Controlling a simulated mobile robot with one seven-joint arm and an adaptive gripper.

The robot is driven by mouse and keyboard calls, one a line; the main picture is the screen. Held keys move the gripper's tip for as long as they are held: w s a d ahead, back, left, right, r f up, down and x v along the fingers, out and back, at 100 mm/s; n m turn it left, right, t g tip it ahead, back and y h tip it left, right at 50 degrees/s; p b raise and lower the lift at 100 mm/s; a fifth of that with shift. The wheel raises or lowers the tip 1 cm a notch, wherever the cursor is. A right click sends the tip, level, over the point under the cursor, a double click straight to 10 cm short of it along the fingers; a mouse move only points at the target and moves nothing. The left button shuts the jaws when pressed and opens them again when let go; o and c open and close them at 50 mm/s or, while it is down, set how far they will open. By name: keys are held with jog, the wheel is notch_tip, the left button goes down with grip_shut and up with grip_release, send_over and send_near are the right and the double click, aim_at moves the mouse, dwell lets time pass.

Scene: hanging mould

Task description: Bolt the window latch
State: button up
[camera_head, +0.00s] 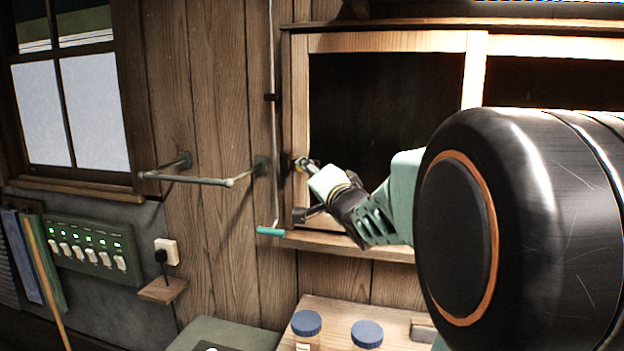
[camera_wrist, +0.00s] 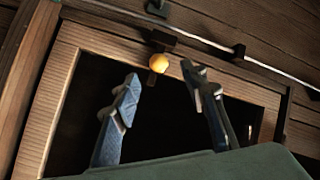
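The window latch shows in the wrist view as a round brass knob (camera_wrist: 158,63) with a dark bracket (camera_wrist: 162,40) on the light wooden window frame (camera_wrist: 62,90). In the head view the latch (camera_head: 299,163) is a small brass and dark piece on the left upright of the frame (camera_head: 300,100), partly hidden by my gripper. My gripper (camera_wrist: 160,82) is open in the wrist view, its two blue-grey fingers apart. The knob appears beyond and between the fingertips, with nothing held. In the head view my gripper (camera_head: 309,188) is close to the latch; contact cannot be told.
A thin vertical rod (camera_head: 272,120) with a turquoise handle (camera_head: 270,231) hangs left of the frame. A wall rail (camera_head: 200,180) juts out farther left. Blue-lidded jars (camera_head: 306,323) stand on a wooden surface below. The dark window opening (camera_head: 385,110) is behind my gripper.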

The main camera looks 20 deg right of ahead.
jog(key=shift+s, duration=1.55)
